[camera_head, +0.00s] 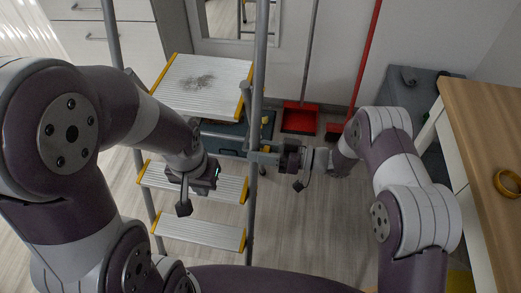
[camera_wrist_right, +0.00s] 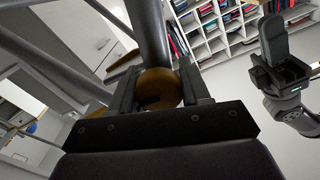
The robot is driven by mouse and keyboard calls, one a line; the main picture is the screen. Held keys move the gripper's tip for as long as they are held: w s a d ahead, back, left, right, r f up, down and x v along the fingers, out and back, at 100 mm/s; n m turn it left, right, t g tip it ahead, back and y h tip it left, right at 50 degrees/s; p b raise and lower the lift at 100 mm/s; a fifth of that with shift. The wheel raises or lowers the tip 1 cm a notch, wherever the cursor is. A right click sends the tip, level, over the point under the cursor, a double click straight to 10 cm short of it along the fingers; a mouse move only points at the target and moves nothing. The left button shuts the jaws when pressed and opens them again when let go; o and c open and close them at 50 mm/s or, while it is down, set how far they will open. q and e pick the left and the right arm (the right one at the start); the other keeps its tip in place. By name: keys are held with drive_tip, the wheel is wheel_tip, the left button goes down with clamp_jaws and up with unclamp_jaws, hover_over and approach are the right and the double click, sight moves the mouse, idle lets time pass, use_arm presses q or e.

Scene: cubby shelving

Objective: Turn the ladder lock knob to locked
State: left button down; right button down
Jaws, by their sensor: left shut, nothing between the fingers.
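The stepladder (camera_head: 193,230) with yellow-edged metal steps stands in front of me in the head view. In the right wrist view a round brown-gold knob (camera_wrist_right: 158,86) sits beside a grey ladder rail (camera_wrist_right: 148,35). My right gripper (camera_head: 264,157) is at the ladder's right rail in the head view, where it hides the knob. In the wrist view the fingers of this gripper (camera_wrist_right: 160,92) lie on both sides of the knob and appear to touch it. My left gripper (camera_head: 184,207) is shut and empty, in front of the lower steps. It also shows in the wrist view (camera_wrist_right: 282,68).
A red dustpan (camera_head: 299,118) and a red-handled tool (camera_head: 365,60) stand behind the ladder. A wooden-topped counter (camera_head: 480,110) with a yellow tape roll (camera_head: 508,183) is at the right. White drawers (camera_head: 105,45) are at the back left. The floor between ladder and counter is clear.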

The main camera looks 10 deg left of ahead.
drive_tip(key=shift+n, duration=0.7)
drive_tip(key=c, duration=0.6)
unclamp_jaws()
drive_tip(key=d, duration=0.4)
drive_tip(key=d+p, duration=0.1)
drive_tip(key=d, duration=0.3)
drive_tip(key=d+p, duration=0.1)
drive_tip(key=d, duration=0.3)
drive_tip(key=shift+s+d, duration=0.3)
drive_tip(key=shift+d, duration=0.05)
